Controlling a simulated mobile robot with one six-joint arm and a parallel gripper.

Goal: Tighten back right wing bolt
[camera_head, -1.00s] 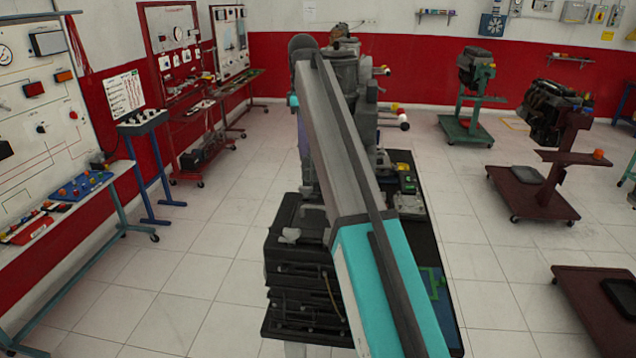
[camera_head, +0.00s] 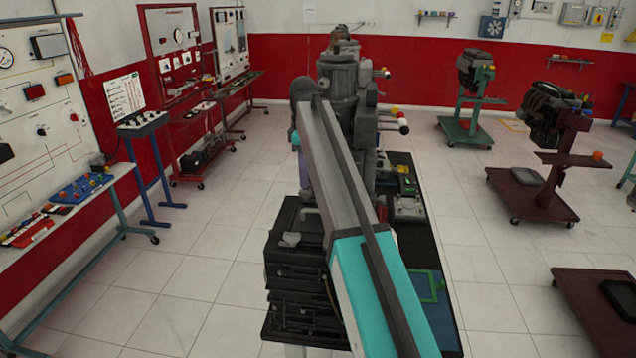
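My own arm, with a grey link and a teal-and-white section, runs up the middle of the head view. It covers much of the dark engine trainer behind it. The engine's upper grey body (camera_head: 338,80) shows beyond the arm's far joint. A dark block (camera_head: 290,262) with a small grey wing-shaped piece (camera_head: 290,240) on it shows left of the arm. I cannot tell whether that piece is the back right wing bolt. My gripper is not visible, being hidden or out of the picture.
A dark bench (camera_head: 440,262) with a green frame and small parts lies right of the arm. Engine stands (camera_head: 540,190) stand at the right. Wall panels and a blue stand (camera_head: 150,165) are at the left.

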